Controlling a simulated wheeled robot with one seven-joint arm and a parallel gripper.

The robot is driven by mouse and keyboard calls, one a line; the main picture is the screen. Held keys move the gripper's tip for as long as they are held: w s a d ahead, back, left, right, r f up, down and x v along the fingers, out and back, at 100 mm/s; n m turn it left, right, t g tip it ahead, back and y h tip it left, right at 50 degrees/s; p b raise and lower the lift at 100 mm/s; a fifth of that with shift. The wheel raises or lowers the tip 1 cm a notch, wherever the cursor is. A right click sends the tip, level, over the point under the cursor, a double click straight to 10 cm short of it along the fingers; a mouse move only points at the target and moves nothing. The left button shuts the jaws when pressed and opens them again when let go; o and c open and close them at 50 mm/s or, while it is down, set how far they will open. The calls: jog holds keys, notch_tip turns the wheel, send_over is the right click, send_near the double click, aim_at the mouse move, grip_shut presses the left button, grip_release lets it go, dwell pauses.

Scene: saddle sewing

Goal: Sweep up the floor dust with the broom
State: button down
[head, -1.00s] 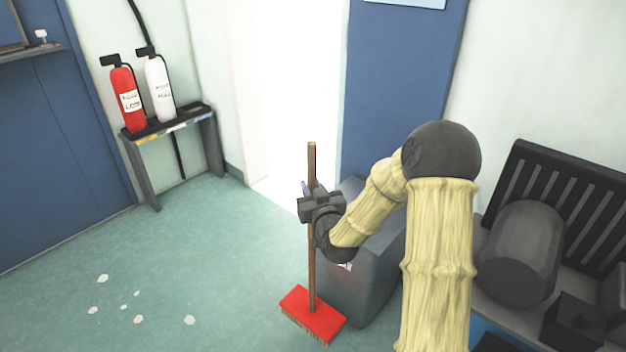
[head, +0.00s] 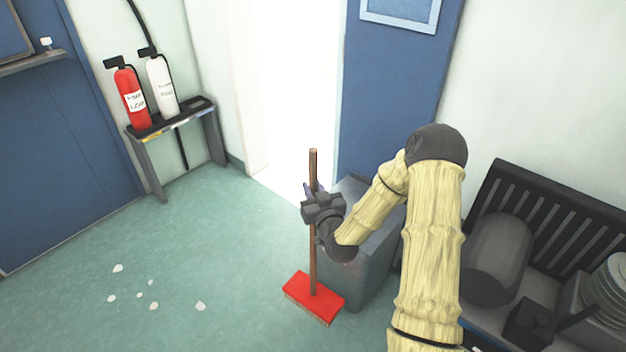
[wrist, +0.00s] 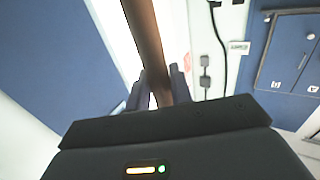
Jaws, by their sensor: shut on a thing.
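The broom (head: 314,262) stands nearly upright in the head view, with a brown wooden handle and a red head (head: 315,297) at floor level. My gripper (head: 317,208) is shut on the handle at its upper part. In the wrist view the handle (wrist: 146,40) passes between the two fingers (wrist: 160,88). The floor dust (head: 153,297) is several pale specks and blobs on the green floor at lower left. The broom head is to the right of the dust and apart from it.
A grey box (head: 362,265) stands close beside the broom on its right. A bench (head: 145,150) with red (head: 131,98) and white (head: 160,84) extinguishers is at the back left. A black rack with dishes (head: 605,290) is at right. The floor between broom and dust is clear.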

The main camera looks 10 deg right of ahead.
aim_at(314, 176)
jog(key=shift+s+r+p, duration=0.3)
jog(key=shift+r+p, duration=0.6)
jog(key=shift+p, duration=0.65)
jog(key=shift+s+r+p, duration=0.25)
jog(key=shift+r+p, duration=0.6)
jog(key=shift+p, duration=0.7)
jog(key=shift+s+r+p, duration=0.3)
jog(key=shift+r+p, duration=0.6)
jog(key=shift+p, duration=0.65)
jog(key=r+p, duration=0.1)
jog(key=p, duration=0.1)
jog(key=s+r+p, duration=0.1)
jog(key=p, duration=0.2)
jog(key=s+r+p, duration=0.1)
jog(key=r+p, duration=0.1)
jog(key=p, duration=0.1)
jog(key=shift+a, duration=0.2)
jog(key=s+r+m+h+p, duration=0.1)
jog(key=s+r+p, duration=0.4)
jog(key=r+p, duration=0.4)
jog(key=p, duration=0.7)
jog(key=shift+s+a+r+h+p, duration=0.2)
jog(key=shift+a+r+h+p, duration=0.1)
jog(key=shift+a+r, duration=0.1)
jog(key=shift+f, duration=0.1)
